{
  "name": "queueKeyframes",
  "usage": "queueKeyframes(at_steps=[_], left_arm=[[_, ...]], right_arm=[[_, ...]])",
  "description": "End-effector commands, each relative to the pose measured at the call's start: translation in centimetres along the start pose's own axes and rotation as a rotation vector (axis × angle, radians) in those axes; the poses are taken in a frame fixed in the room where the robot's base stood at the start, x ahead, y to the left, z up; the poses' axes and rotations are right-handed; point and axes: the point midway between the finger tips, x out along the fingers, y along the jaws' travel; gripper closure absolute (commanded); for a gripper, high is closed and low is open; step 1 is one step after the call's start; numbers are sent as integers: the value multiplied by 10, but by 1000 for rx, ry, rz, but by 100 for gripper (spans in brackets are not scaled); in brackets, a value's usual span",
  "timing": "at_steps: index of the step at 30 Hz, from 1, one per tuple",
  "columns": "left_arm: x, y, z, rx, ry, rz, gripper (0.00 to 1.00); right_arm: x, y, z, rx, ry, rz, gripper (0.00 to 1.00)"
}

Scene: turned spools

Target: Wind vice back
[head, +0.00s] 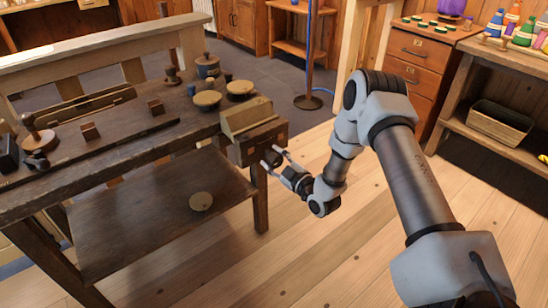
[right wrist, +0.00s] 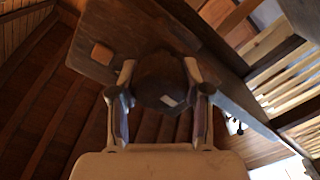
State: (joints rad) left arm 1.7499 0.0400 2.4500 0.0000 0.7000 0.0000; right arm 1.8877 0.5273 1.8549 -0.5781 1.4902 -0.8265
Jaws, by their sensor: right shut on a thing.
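The vice (head: 262,141) is a dark wooden block on the right end of the workbench (head: 150,147). A paler wooden piece (head: 246,114) sits at its top; I cannot tell whether it is clamped. My right gripper (head: 272,157) reaches the vice's outer face from the right. In the right wrist view, my right gripper's fingers (right wrist: 160,88) close on both sides of a dark, rounded knob (right wrist: 163,70) with a small pale patch. The knob is mostly hidden in the head view. My left gripper is not in view.
Round pale-topped pots (head: 207,99) and a wooden mallet-like tool (head: 37,135) stand on the bench. A round disc (head: 201,201) lies on the lower shelf. A thin pole stand (head: 307,102) is behind. A side bench (head: 470,125) stands at right. The plank floor between is open.

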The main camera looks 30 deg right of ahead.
Motion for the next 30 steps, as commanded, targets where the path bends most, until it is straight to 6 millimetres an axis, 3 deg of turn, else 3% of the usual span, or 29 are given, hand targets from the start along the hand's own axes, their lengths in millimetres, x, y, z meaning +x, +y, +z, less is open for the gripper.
queueKeyframes(at_steps=[10,11,12,13,23,26,30], left_arm=[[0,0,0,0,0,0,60],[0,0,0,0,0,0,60],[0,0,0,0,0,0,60],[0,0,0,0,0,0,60],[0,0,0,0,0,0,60],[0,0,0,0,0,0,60],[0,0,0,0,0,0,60]], right_arm=[[2,3,-1,-4,4,7,87],[2,3,-1,-4,4,7,46],[2,3,-1,-4,4,7,31],[2,2,-1,-4,4,6,27],[-1,1,0,-1,0,3,27],[-12,1,1,1,-2,1,27],[-42,1,2,4,-5,4,27]])
